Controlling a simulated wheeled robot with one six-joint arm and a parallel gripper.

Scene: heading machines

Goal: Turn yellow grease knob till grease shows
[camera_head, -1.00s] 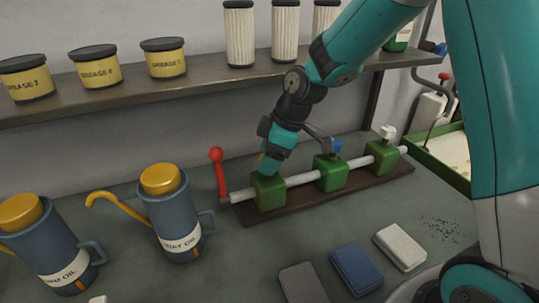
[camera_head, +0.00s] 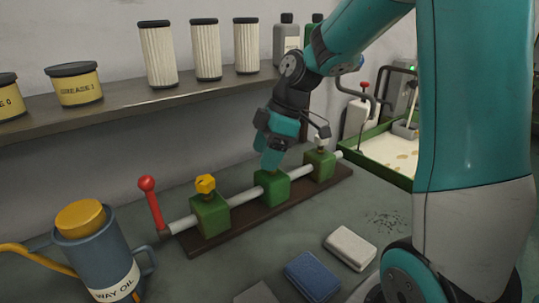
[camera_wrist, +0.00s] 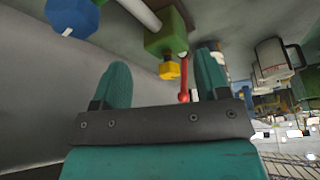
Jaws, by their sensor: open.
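The yellow knob (camera_head: 205,184) sits on the left green block (camera_head: 210,216) of a pipe manifold; it is uncovered in the head view. In the wrist view the yellow knob (camera_wrist: 169,70) appears beyond the fingertips, between them in the picture, with nothing gripped. My gripper (camera_head: 270,160) appears above or in front of the middle green block (camera_head: 272,190), hiding its blue knob; their exact gap is unclear. In the wrist view my gripper (camera_wrist: 164,78) has its two teal fingers spread apart. The blue knob (camera_wrist: 72,15) shows at upper left there. I cannot make out any grease.
A red-tipped lever (camera_head: 150,200) stands at the manifold's left end, close to the yellow knob. A white knob (camera_head: 322,138) tops the right block. A blue oil can (camera_head: 97,253) stands at left. Blue (camera_head: 312,275) and white (camera_head: 350,247) pads lie in front. A shelf (camera_head: 120,116) runs behind.

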